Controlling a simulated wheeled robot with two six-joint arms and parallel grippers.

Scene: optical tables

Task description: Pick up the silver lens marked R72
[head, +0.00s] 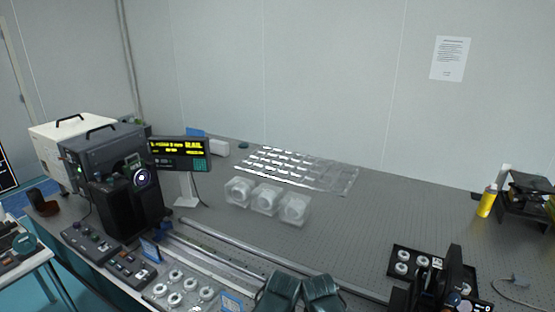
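Several silver ring-shaped lenses (174,298) sit in a clear tray (150,297) at the lower left of the table, in the head view. More silver lenses (402,268) sit in a black tray (396,279) at the right. Any markings on them are too small to read, so I cannot tell which is R72. Two dark shapes at the bottom middle look like my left gripper (279,294) and my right gripper (322,293), side by side. They are right of the clear tray and left of the black tray. Their fingers cannot be made out.
A metal rail (255,254) runs across the table (370,220). Clear-lidded containers (265,198) and a clear sheet with bright strips (342,182) lie behind it. Dark instruments (102,160) and a display (180,152) stand left. A yellow bottle (487,201) stands right. The middle right is clear.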

